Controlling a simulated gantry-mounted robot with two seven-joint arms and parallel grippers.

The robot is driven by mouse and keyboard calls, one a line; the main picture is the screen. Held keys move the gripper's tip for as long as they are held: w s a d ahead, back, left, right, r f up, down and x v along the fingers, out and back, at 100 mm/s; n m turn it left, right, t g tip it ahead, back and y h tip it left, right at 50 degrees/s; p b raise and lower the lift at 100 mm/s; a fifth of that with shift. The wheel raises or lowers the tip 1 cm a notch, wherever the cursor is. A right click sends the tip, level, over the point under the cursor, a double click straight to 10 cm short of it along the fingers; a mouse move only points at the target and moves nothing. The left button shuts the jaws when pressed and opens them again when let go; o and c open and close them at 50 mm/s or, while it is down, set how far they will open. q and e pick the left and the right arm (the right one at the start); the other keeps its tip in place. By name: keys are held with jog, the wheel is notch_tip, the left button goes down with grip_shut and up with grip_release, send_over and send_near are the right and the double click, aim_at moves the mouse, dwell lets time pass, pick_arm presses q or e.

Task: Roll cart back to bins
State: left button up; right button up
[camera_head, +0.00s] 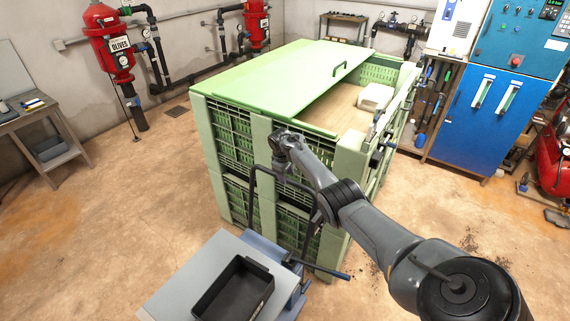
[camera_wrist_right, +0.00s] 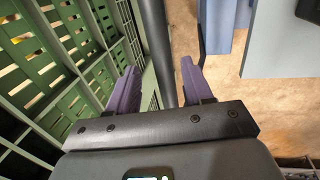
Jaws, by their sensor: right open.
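The cart (camera_head: 190,270) stands at the bottom centre of the head view, with a flat grey top and a dark tubular push handle (camera_head: 252,200) at its far side. The handle is close to the front of the stacked green bins (camera_head: 232,150). My right gripper (camera_head: 280,179) points down at the handle's top. In the right wrist view, my right gripper (camera_wrist_right: 158,75) is open, with its two purple fingers on either side of a dark handle bar (camera_wrist_right: 157,50). I cannot tell whether either finger touches the bar. My left gripper is not in view.
A black tray (camera_head: 233,290) lies on the cart top. A green lid (camera_head: 270,75) partly covers the upper bin. A blue cabinet (camera_head: 480,105) stands at the right and a small table (camera_head: 30,115) at the left. Open floor (camera_head: 130,205) lies left of the cart.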

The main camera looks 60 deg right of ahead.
notch_tip(320, 180, up, 9)
jog(key=a+p, duration=0.1)
jog(key=shift+a+p, duration=0.35)
jog(key=shift+a, duration=0.05)
